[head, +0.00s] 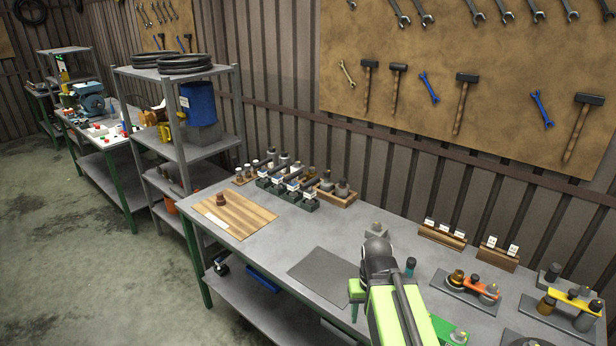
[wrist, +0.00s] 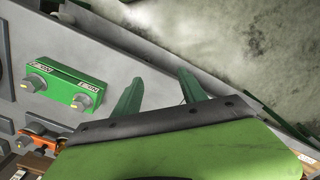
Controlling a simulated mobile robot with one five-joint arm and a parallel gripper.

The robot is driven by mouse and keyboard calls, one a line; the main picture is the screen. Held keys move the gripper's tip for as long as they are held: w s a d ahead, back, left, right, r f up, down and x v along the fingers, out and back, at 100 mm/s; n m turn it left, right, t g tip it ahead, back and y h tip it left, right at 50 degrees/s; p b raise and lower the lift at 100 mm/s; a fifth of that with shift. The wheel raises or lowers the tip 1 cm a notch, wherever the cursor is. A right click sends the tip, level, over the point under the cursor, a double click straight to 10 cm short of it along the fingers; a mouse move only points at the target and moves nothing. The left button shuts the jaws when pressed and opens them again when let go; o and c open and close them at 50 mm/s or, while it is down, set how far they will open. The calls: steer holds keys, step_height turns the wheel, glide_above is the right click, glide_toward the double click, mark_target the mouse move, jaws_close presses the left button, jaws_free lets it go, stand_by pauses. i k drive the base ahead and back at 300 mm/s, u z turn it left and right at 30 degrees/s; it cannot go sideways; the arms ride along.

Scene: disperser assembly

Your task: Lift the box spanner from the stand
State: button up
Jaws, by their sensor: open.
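My gripper (wrist: 160,80) is open in the wrist view, with nothing between its two green fingers. In the head view my gripper (head: 355,297) is over the front part of the workbench, beside the dark grey mat. A group of dark green stands (head: 293,193) holding upright dark tools is at the back left of the bench, well apart from my gripper. The box spanner may be among these tools, but they are too small to tell which one it is. No such stand shows clearly in the wrist view.
A wooden board (head: 240,217) with a small brown part lies left of the stands. A grey mat (head: 325,272) is bare. Fixtures with orange (head: 480,287) and yellow (head: 572,300) bars fill the right. A green block with knobs (wrist: 68,82) shows near my fingers.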

mark_target(310, 194)
steer(key=u, duration=0.4)
steer(key=k, duration=1.4)
steer(key=u, duration=0.75)
steer(key=i, duration=3.4)
steer(key=z, duration=0.75)
steer(key=k, duration=0.75)
steer(key=z, duration=0.1)
steer(key=i, duration=0.9)
steer(key=u, duration=0.05)
